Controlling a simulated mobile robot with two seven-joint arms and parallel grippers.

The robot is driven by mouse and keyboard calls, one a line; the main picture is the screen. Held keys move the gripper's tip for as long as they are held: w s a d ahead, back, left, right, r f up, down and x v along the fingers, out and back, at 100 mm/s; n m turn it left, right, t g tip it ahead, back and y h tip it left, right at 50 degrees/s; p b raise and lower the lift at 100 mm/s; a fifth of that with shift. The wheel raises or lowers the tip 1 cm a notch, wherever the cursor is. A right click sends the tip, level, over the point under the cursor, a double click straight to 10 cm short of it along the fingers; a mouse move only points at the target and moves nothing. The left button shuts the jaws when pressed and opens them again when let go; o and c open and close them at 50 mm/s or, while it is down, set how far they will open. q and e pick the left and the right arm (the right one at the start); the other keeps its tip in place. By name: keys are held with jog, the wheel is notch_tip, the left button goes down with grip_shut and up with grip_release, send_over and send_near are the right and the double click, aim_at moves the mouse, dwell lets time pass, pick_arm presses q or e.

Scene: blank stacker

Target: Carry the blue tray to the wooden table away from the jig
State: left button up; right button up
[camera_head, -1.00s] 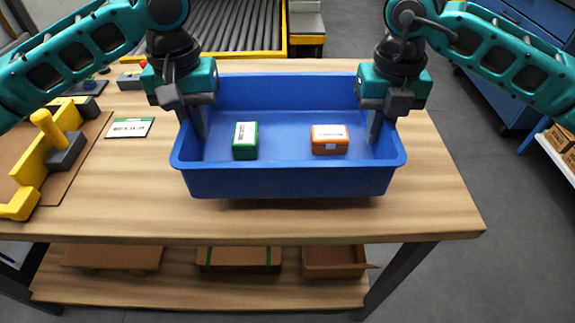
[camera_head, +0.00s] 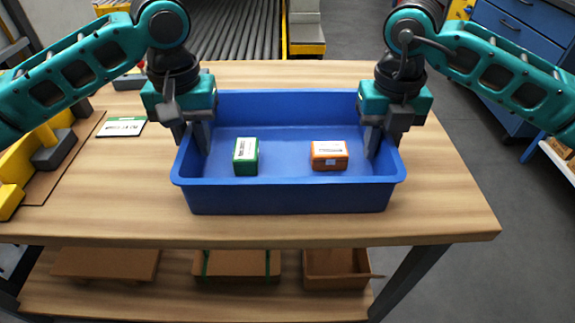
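The blue tray (camera_head: 290,199) is level above the near part of the wooden table (camera_head: 445,215); I cannot tell whether its base touches the top. Inside it are a green box (camera_head: 245,156) at left and an orange box (camera_head: 329,155) at right. My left gripper (camera_head: 195,138) is shut on the tray's left wall, with a finger visible inside. My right gripper (camera_head: 378,140) is shut on the right wall in the same way. Their outer fingers are partly hidden. The yellow jig (camera_head: 22,165) is at the left, apart from the tray.
A white label card with a green edge (camera_head: 121,127) lies between jig and tray. A roller conveyor (camera_head: 235,35) is behind the table. Cardboard boxes (camera_head: 238,265) sit on the lower shelf. Blue drawers (camera_head: 525,40) stand at back right. Tabletop right of the tray is clear.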

pick_arm(q)
jog(key=shift+o, duration=0.8)
jog(key=shift+d, duration=0.1)
pick_arm(e)
jog(key=shift+o, duration=0.8)
jog(key=shift+a, duration=0.1)
pick_arm(q)
notch_tip(320, 180, up, 12)
jog(key=shift+f, duration=0.1)
pick_arm(e)
jog(key=shift+r, duration=0.1)
notch_tip(320, 180, up, 12)
jog(key=shift+f, duration=0.1)
pick_arm(q)
jog(key=shift+s, duration=0.1)
